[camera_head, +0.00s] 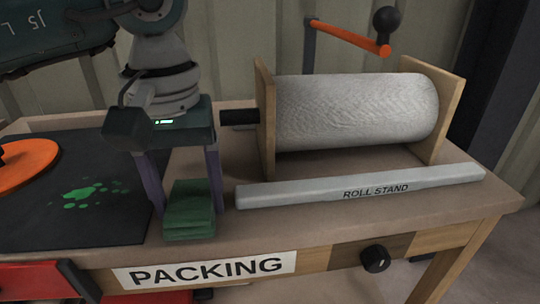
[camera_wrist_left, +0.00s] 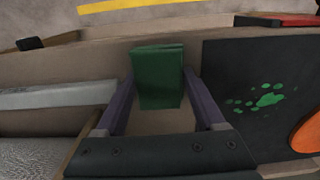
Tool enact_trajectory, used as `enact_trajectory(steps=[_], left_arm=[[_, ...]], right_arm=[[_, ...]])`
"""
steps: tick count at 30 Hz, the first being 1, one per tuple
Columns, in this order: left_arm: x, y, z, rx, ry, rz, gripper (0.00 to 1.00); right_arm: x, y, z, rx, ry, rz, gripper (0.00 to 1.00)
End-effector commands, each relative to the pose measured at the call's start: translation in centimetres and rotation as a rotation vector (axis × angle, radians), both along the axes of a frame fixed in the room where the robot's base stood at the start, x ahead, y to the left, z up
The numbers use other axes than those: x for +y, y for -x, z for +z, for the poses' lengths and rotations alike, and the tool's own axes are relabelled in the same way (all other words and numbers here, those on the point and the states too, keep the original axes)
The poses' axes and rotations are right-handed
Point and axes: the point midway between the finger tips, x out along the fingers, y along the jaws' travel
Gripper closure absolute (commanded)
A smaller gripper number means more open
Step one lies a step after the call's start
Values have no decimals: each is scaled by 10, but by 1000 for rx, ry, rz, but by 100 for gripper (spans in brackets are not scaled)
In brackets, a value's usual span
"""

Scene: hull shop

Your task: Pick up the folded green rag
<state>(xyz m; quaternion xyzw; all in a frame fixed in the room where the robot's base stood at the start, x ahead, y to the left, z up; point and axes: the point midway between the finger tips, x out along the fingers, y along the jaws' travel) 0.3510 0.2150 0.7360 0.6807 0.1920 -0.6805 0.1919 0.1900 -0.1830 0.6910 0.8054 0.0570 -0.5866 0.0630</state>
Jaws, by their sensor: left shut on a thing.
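The folded green rag (camera_head: 189,222) is a small dark green layered block over the front of the packing table, right of the dark mat. My left gripper (camera_head: 188,208) points down over it, with one purple finger on each side, shut on the rag. In the left wrist view the rag (camera_wrist_left: 158,75) sits between the fingertips of the left gripper (camera_wrist_left: 160,84). Whether the rag's underside touches the tabletop I cannot tell. My right gripper is not in view.
The packing table (camera_head: 290,228) carries a roll stand with a white roll (camera_head: 355,110) and a grey bar (camera_head: 360,187) to the right. A dark mat (camera_head: 110,225) with green splotches and an orange disc (camera_head: 28,163) lie left. A crank handle (camera_head: 350,37) rises behind the roll.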

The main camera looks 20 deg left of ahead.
Motion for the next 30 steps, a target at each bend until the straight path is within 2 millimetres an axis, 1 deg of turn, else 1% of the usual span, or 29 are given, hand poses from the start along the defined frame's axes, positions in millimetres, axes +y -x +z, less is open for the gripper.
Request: enact_trajectory(steps=[8, 11, 14, 17, 24, 27, 30], left_arm=[[0, 0, 4, -1, -1, 0, 82], [0, -1, 13, -2, 0, 1, 82], [0, -1, 28, -4, 0, 0, 82], [0, -2, 51, -6, 0, 0, 82], [0, -1, 126, -7, 0, -1, 82], [0, -1, 153, -6, 0, -1, 82], [0, -1, 174, -5, 0, 0, 82]], right_arm=[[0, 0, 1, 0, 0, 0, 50], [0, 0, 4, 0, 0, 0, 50], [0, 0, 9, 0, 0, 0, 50], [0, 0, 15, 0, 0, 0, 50], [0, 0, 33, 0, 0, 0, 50], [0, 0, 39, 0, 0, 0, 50], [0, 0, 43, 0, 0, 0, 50]])
